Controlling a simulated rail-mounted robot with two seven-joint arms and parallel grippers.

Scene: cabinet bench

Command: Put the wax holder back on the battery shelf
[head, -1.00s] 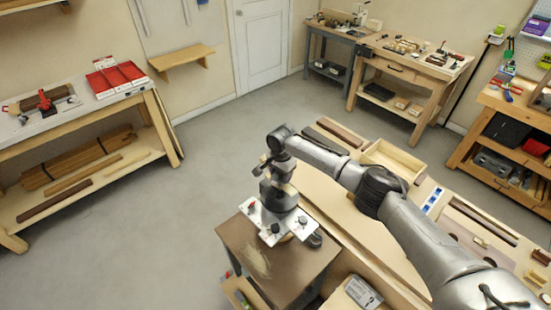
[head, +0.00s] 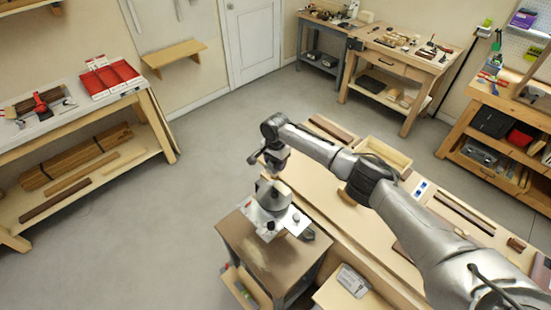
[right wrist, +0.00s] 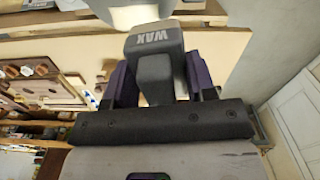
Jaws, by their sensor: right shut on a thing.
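The wax holder (right wrist: 155,42) is a dark grey block with WAX in pale letters on its end. It sits between the purple-and-black fingers of my right gripper (right wrist: 155,75) in the right wrist view. The fingers are shut on it. In the head view my right gripper (head: 280,222) hangs over the small brown cabinet (head: 250,250) in the lower middle, with its fingers largely hidden from above. My left gripper does not show. I cannot tell for certain which shelf is the battery shelf.
A long pale bench (head: 320,195) with an open wooden tray (head: 385,152) lies right of the cabinet. A workbench with red trays (head: 108,80) stands at left. A small wall shelf (head: 175,55) looks empty. Shelving with tools (head: 500,125) stands at right. The middle floor is clear.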

